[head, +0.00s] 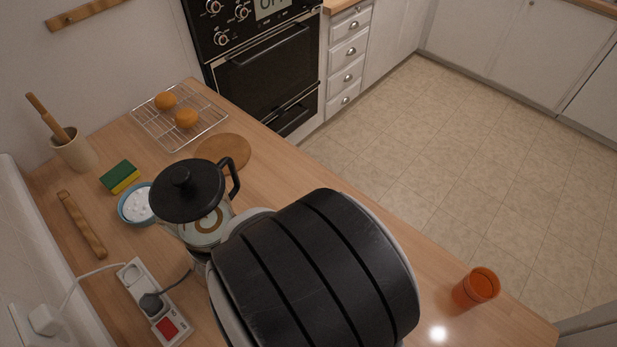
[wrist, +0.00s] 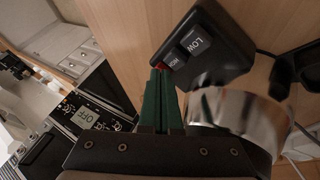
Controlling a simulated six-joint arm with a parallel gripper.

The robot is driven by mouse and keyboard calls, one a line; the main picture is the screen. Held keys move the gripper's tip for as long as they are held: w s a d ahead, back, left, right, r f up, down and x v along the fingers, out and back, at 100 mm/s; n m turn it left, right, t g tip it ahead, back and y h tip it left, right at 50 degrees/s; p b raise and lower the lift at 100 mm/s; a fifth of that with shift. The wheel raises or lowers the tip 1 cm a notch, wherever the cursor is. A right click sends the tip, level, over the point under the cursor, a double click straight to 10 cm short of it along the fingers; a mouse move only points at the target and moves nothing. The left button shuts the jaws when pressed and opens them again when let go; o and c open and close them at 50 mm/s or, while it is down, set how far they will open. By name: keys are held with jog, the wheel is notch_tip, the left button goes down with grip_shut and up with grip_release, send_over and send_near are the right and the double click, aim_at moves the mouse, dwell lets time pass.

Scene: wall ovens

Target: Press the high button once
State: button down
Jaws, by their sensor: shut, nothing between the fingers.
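In the wrist view a black control box (wrist: 225,50) carries a grey button marked LOW (wrist: 197,43) and a second button with a white label (wrist: 180,62) beside it, nearer my fingers. That label is small and slanted and is hard to read. My gripper (wrist: 160,72) has green fingers, shut together with nothing between them. Its tips are at the box's near left edge, beside the second button and a small red patch. I cannot tell whether they touch. In the head view the box and my gripper are hidden.
A shiny metal cylinder (wrist: 240,112) stands right of my fingers. In the head view a black-lidded jug (head: 190,190), a blue bowl (head: 135,205), a sponge (head: 121,177) and a power strip (head: 148,290) crowd the counter. An orange cup (head: 476,288) stands at the right.

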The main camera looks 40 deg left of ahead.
jog(key=shift+f, duration=0.4)
jog(key=shift+f, duration=0.5)
dwell(0.8)
jog(key=shift+r, duration=0.95)
jog(key=shift+r, duration=0.1)
jog(key=shift+r, duration=2.4)
